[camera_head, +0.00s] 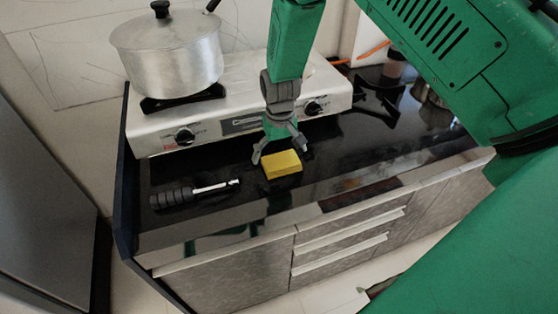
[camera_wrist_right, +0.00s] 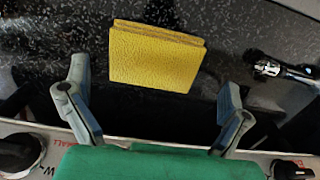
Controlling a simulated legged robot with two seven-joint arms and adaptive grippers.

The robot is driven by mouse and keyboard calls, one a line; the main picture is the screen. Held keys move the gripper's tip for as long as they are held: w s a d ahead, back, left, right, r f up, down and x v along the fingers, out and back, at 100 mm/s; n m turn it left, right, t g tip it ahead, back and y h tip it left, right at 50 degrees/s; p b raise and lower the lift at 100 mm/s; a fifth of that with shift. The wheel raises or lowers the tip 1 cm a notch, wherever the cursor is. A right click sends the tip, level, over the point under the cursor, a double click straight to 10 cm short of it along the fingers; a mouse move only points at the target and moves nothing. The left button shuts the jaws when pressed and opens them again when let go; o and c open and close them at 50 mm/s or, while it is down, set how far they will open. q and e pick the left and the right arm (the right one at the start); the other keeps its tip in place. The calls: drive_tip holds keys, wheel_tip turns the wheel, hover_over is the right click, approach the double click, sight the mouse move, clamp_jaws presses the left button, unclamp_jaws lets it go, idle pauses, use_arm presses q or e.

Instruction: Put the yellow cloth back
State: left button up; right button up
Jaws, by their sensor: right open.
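The yellow cloth (camera_head: 283,165) is a folded block lying on the black countertop in front of the stove. In the right wrist view the cloth (camera_wrist_right: 154,58) lies flat, beyond and between the fingertips. My right gripper (camera_head: 279,150) is open just behind and above the cloth, its fingers apart. In the wrist view the right gripper (camera_wrist_right: 150,95) holds nothing, and neither finger touches the cloth. My left gripper is not in view.
A silver stove (camera_head: 230,108) with a lidded pot (camera_head: 168,55) stands behind. A dark-handled tool (camera_head: 190,194) lies left of the cloth. The counter's front edge is close, above drawers (camera_head: 345,240). Bare counter (camera_head: 370,155) lies to the right.

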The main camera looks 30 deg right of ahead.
sight(281, 162)
wheel_tip(281, 162, up, 8)
drive_tip(key=shift+d+r, duration=0.15)
drive_tip(key=shift+d, duration=0.05)
drive_tip(key=shift+s, duration=0.1)
idle(0.5)
